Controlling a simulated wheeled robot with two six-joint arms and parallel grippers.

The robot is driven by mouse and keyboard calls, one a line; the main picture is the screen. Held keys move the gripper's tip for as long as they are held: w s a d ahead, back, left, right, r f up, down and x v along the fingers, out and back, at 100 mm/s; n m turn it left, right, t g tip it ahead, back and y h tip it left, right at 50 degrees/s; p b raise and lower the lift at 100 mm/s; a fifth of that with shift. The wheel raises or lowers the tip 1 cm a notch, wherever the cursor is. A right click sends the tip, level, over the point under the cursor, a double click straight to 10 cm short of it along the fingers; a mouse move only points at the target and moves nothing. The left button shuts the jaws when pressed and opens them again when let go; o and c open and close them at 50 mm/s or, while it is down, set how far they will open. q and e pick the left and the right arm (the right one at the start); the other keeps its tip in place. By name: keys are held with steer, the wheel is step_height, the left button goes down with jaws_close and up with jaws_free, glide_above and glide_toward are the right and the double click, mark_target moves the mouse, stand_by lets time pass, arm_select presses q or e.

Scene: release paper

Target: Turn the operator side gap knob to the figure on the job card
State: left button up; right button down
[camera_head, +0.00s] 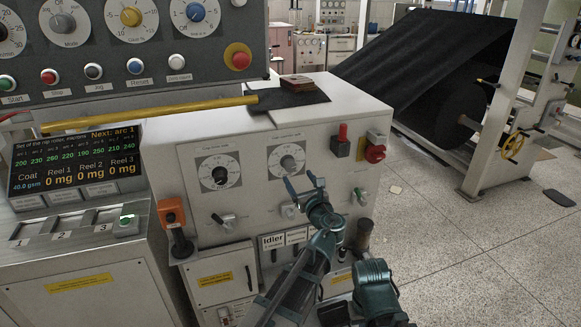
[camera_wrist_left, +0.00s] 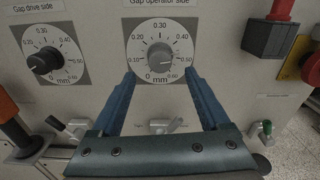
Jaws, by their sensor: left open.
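The operator side gap knob (camera_head: 287,162) is grey on a round scale, on the front of the pale machine cabinet. In the left wrist view this knob (camera_wrist_left: 160,57) sits under the label "Gap operator side", around a scale in mm; its exact reading is hard to tell. My left gripper (camera_head: 304,186) is open in front of the panel, just below the dial. In the left wrist view its two blue fingers (camera_wrist_left: 160,74) stand apart at the dial's lower left and right, with nothing between them. I cannot identify a job card.
The black drive side knob (camera_head: 219,174) is left of it. A red switch (camera_head: 343,134) and red button (camera_head: 375,153) sit to the right, small levers below. A screen (camera_head: 75,160) lists figures. A yellow-handled tool (camera_head: 130,116) and brown block (camera_head: 298,82) lie on top.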

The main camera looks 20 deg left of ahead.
mark_target(291, 167)
arm_select(q)
steer(key=x, duration=0.8)
steer(key=shift+w+a, duration=0.1)
jaws_close()
